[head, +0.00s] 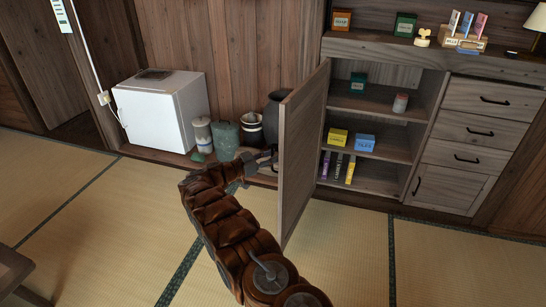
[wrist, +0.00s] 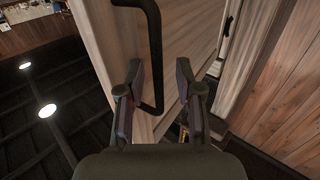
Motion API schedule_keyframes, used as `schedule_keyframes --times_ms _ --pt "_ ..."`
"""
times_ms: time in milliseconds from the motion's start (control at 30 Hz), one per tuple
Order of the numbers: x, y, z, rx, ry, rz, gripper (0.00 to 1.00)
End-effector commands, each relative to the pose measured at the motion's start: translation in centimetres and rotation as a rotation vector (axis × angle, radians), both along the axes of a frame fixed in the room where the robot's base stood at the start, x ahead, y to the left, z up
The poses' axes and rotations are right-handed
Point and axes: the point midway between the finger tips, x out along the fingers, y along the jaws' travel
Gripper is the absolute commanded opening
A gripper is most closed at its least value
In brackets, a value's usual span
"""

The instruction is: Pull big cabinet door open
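The big cabinet door (head: 303,150) is a grey-brown wooden panel. It stands swung well out from the cabinet (head: 390,132), and the shelves inside show. My gripper (head: 262,161) is at the door's outer face, on the left side of the panel. In the wrist view, the door (wrist: 185,28) fills the upper middle, with its black bar handle (wrist: 153,45). The two fingers of my gripper (wrist: 160,78) are apart, and the handle's lower end shows between them, nearer the left finger. Whether a finger touches it, I cannot tell. In the head view the handle is not clear.
Small boxes and books stand on the cabinet shelves. Drawers (head: 484,101) are to the right. A white mini fridge (head: 160,108), a green container (head: 226,139) and pots stand along the wall left of the door. Tatami floor (head: 340,245) is clear in front.

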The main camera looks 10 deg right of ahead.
Motion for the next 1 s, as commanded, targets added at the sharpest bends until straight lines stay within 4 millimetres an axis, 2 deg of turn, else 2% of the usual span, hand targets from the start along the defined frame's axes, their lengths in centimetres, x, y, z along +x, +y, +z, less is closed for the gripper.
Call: schedule_keyframes --times_ms 167,267,700,1000 --pt "-0.1 0.4 -0.1 0.001 0.0 0.001 0.35" --pt "-0.4 1.3 -0.1 0.001 0.0 0.003 0.35" --pt "-3.2 8.8 0.0 0.001 -0.003 0.003 0.35" --pt "-4.2 11.2 -0.1 0.0 0.001 0.002 0.35"
